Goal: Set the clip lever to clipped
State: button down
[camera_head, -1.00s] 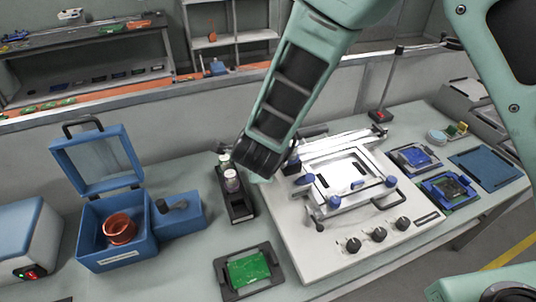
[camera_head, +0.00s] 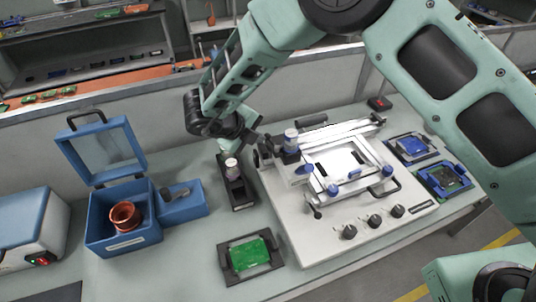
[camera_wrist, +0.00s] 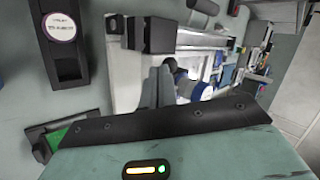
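The white machine (camera_head: 290,235) on the bench carries a hinged white frame (camera_head: 322,182) with blue knobs (camera_head: 387,171). A small dark lever (camera_head: 317,211) sticks out at the frame's front left corner, and a black bar handle (camera_head: 384,189) is at its right. I cannot tell which part is the clip lever. My gripper (camera_head: 256,138) is over the machine's back left edge, beside a labelled jar (camera_head: 291,138) standing there. In the wrist view my gripper's grey fingers (camera_wrist: 158,76) lie close together in front of the machine, with nothing seen between them.
A black holder (camera_head: 241,197) with another jar (camera_head: 232,168) stands left of the machine. A green board (camera_head: 249,252) lies in a black frame in front. An open blue box (camera_head: 124,243) is at left. Blue trays (camera_head: 412,147) lie at right.

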jog(key=shift+s+d, duration=0.45)
jog(key=shift+d, duration=0.25)
jog(key=shift+a+r, duration=0.1)
